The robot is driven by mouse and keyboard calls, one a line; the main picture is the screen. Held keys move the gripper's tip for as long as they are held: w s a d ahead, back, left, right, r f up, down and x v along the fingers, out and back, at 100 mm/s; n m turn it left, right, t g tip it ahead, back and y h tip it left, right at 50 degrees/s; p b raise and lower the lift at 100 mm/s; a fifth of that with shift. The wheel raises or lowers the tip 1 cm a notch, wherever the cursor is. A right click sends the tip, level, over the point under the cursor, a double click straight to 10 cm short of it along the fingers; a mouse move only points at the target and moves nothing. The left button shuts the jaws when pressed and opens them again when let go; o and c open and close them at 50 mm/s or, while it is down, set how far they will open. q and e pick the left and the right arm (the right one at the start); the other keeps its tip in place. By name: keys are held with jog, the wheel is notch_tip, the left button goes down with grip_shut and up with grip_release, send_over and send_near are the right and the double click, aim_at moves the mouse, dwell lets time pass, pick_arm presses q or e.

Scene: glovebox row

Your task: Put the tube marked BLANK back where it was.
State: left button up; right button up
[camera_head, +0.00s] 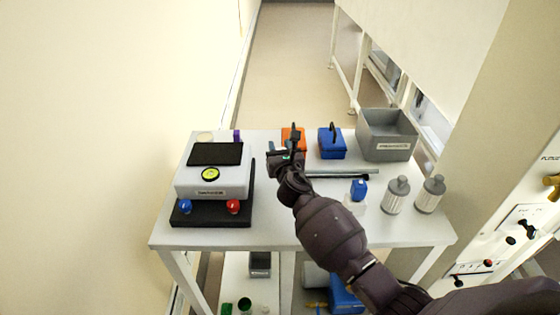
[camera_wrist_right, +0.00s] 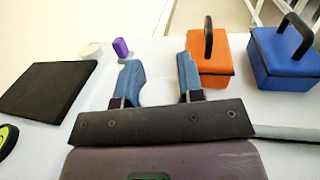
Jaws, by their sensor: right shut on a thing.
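My right gripper (camera_head: 288,157) is over the far middle of the white table, beside the orange box. In the right wrist view its two blue fingers (camera_wrist_right: 160,85) stand apart around a pale patch. It holds something that I cannot make out against the white table. A small purple cylinder (camera_wrist_right: 120,47) stands beyond the left finger; it also shows in the head view (camera_head: 237,135). I can read no BLANK mark, and no tube is clearly recognisable. My left gripper is not in view.
An orange box (camera_wrist_right: 211,62) and a blue box (camera_head: 332,146) with black handles stand at the back. A grey bin (camera_head: 388,152) is at back right. Two grey canisters (camera_head: 397,196) stand at right. A grey device (camera_head: 213,180) fills the left.

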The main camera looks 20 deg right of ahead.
notch_tip(320, 180, down, 4)
jog(key=shift+r+b, duration=0.15)
jog(key=shift+b, duration=0.7)
jog(key=o, duration=1)
